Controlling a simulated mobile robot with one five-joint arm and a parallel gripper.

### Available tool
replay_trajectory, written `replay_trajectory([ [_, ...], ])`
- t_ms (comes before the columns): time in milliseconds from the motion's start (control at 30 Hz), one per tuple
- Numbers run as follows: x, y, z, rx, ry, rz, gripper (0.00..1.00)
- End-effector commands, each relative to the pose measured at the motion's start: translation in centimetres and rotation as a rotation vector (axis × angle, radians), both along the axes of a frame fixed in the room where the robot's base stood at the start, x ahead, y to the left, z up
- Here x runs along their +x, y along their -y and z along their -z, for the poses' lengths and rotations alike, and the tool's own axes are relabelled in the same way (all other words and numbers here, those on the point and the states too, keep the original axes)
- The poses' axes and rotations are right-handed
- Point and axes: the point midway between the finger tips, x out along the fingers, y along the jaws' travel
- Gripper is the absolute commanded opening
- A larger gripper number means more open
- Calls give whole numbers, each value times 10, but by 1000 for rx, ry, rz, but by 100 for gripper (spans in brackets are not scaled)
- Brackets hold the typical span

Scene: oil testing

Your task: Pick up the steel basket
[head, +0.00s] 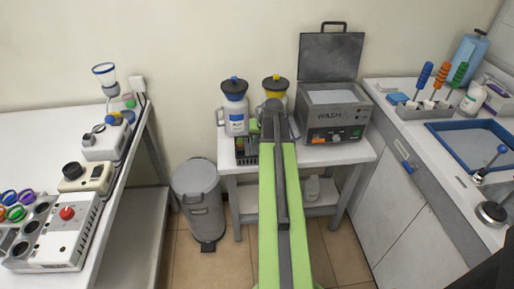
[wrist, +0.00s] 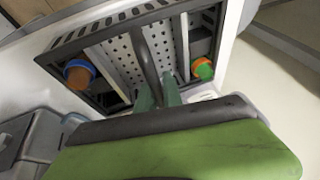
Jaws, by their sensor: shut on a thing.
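The steel basket (wrist: 118,52) shows in the wrist view as a perforated grey metal tray with a dark upright handle bar (wrist: 146,62). It lies within a dark slotted frame (wrist: 80,42). My gripper (wrist: 160,92) has its green fingers closed around the lower end of the handle bar. In the head view, part of a dark rack (head: 246,152) shows on the small table, left of my arm. My arm hides my gripper and most of the basket there. I cannot tell whether the basket is lifted.
An orange-and-blue item (wrist: 79,72) and a green-capped item (wrist: 203,69) sit at the frame's sides. Two jugs (head: 234,108) stand behind on the small table (head: 350,153). The open-lidded wash machine (head: 334,112) stands right. A grey bin (head: 198,190) is left.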

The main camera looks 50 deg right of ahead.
Motion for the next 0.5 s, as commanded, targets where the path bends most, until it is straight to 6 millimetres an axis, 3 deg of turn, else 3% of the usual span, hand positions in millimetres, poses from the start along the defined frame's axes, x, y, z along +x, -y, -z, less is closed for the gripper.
replay_trajectory([
  [500, 0, 0, -40, 0, 0, 1, 0],
])
